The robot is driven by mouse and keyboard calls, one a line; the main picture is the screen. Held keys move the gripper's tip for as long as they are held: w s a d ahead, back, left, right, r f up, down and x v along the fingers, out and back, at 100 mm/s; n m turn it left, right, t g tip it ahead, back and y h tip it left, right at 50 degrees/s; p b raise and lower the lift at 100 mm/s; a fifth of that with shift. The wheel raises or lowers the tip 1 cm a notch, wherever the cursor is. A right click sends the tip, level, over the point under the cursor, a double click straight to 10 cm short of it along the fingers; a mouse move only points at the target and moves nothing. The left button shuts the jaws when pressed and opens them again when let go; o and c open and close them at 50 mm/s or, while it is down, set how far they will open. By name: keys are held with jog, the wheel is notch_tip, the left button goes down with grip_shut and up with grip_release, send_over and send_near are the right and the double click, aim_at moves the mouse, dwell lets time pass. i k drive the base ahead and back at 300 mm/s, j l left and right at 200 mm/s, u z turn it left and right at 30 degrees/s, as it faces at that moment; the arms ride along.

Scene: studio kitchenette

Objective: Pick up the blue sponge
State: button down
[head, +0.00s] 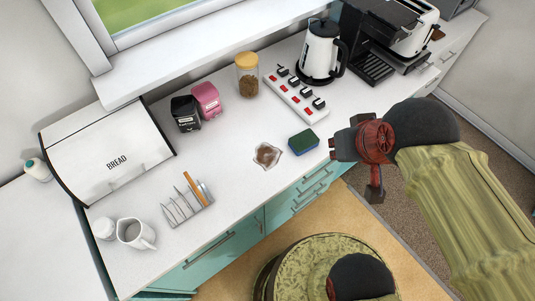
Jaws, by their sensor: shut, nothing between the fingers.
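The sponge (303,141) lies flat on the white counter near its front edge, in the middle of the head view. Its top is dark green and its sides are blue. My gripper (336,148) is just to the right of the sponge, by the counter's front edge. It is shut and empty, with a small gap visible between it and the sponge in the picture. How high it is above the counter is hard to tell.
A small dish (267,154) lies left of the sponge. A power strip (296,98) with several plugs is behind it, with a kettle (321,51) and a coffee machine (374,48) further back. A toast rack (184,204) stands left. Counter between dish and canisters (196,107) is clear.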

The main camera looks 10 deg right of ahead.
aim_at(303, 142)
jog(key=i+l+u, duration=0.1)
jog(key=u, duration=0.4)
jog(key=l+u, duration=0.25)
jog(key=u, duration=0.2)
jog(key=l+u, duration=0.2)
jog(key=u, duration=0.3)
